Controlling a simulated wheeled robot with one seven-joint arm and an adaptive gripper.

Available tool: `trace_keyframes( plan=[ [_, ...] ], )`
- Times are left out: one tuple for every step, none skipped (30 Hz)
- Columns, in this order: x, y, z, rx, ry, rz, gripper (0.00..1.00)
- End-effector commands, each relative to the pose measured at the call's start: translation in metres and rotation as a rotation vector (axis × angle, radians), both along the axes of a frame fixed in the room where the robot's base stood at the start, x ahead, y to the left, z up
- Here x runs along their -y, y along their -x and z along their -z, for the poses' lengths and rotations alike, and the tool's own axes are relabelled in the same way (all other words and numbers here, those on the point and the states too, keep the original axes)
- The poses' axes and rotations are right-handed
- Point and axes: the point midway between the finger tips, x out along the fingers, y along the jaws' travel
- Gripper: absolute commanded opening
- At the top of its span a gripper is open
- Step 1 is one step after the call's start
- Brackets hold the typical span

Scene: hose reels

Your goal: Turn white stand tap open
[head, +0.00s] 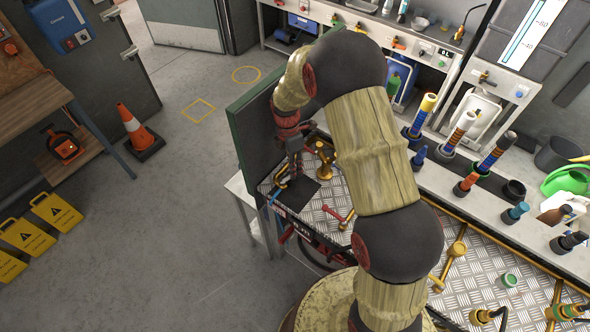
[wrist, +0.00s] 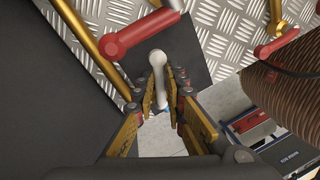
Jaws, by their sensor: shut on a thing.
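The white stand tap's lever (wrist: 157,72) shows in the wrist view, with a round end on top, lying between the fingers over a dark square plate (wrist: 186,48). My gripper (wrist: 160,88) is closed around this lever, one finger on each side. In the head view my gripper (head: 294,160) reaches down at the left end of the metal-topped bench. The white lever cannot be made out there, and the tap's body is largely hidden by the gripper.
A red lever (wrist: 140,36) on a brass pipe lies just beyond the white one, and another red lever (wrist: 277,42) is to the right. A dark green panel (head: 252,135) stands close left of my gripper. Brass fittings (head: 325,160) stand to its right.

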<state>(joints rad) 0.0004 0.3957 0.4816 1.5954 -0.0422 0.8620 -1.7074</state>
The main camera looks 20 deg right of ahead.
Motion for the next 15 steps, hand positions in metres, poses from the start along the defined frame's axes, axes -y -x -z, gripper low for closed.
trace_keyframes(
  plan=[
    [0.0000,0.0021,0.0007,-0.007,0.001,-0.013,0.00],
    [-0.0001,0.0018,0.0008,-0.007,0.000,-0.019,0.00],
    [-0.0002,0.0016,0.0008,-0.007,0.000,-0.026,0.00],
    [-0.0003,0.0014,0.0009,-0.007,0.000,-0.030,0.00],
    [-0.0003,0.0013,0.0010,-0.008,0.001,-0.035,0.00],
    [-0.0002,0.0012,0.0010,-0.008,0.001,-0.039,0.00],
    [-0.0002,0.0011,0.0011,-0.008,0.000,-0.041,0.00],
    [-0.0002,0.0011,0.0011,-0.008,0.001,-0.043,0.00],
    [-0.0002,0.0010,0.0012,-0.008,0.001,-0.044,0.00],
    [-0.0001,0.0010,0.0012,-0.008,0.001,-0.044,0.00],
    [-0.0001,0.0011,0.0012,-0.008,0.001,-0.044,0.00],
    [-0.0001,0.0011,0.0012,-0.008,0.001,-0.044,0.00],
    [-0.0001,0.0011,0.0013,-0.008,0.001,-0.044,0.00],
    [0.0000,0.0011,0.0013,-0.008,0.001,-0.044,0.00],
    [0.0000,0.0012,0.0013,-0.008,0.001,-0.044,0.00]
  ],
)
